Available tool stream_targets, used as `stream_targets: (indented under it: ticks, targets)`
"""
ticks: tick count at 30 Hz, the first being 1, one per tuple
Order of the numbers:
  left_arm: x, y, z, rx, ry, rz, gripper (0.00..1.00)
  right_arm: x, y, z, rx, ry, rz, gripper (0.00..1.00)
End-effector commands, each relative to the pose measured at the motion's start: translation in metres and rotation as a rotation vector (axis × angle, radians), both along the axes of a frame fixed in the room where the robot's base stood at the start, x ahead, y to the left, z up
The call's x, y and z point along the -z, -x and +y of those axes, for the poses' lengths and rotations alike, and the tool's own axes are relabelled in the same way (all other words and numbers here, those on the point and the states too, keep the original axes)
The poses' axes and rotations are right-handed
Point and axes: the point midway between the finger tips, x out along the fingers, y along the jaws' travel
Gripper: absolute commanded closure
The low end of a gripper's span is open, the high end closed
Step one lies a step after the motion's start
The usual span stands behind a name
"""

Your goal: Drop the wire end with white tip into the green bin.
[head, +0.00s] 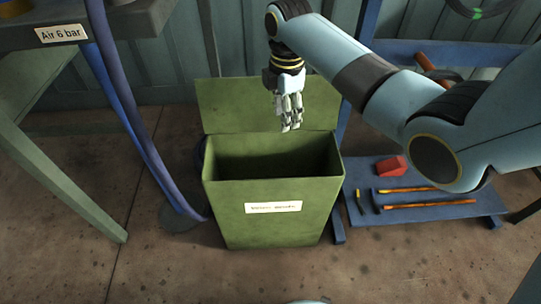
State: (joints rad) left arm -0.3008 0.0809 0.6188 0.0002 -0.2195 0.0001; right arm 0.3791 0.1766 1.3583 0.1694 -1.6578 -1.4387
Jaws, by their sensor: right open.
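The green bin (270,222) stands on the floor in the middle of the head view, with its lid (235,105) raised at the back. Its inside is dark and I see no wire in it. My right gripper (289,128) hangs over the bin's back part, pointing down, with its fingers open and nothing visible between them. I cannot make out a wire end with a white tip anywhere. My left gripper is not in view.
A bench (60,45) labelled "Air 6 bar" stands at the left, with blue hoses (130,125) running down to the floor. A low blue platform (425,213) at the right holds tools and a red block (391,166).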

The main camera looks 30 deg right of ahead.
Motion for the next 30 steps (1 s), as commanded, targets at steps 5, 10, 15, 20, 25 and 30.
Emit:
stream_targets:
  ticks: [5,10,15,20,25,30]
  targets:
    - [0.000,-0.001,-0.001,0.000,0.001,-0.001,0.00,-0.042,-0.001,-0.001,-0.001,0.003,-0.005,0.57]
    - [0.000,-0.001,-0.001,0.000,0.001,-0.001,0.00,-0.070,-0.001,0.000,0.000,0.000,-0.002,0.57]
    - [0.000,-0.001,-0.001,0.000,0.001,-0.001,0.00,-0.081,0.000,0.000,-0.001,0.001,0.000,0.57]
    - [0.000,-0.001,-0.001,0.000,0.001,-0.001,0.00,-0.082,0.000,0.000,0.000,0.001,0.000,0.57]
    - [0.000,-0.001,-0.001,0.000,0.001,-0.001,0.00,-0.082,0.000,0.000,-0.001,0.001,0.000,0.57]
    - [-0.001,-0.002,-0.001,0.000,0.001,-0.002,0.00,-0.077,0.006,0.000,-0.001,0.001,0.013,0.57]
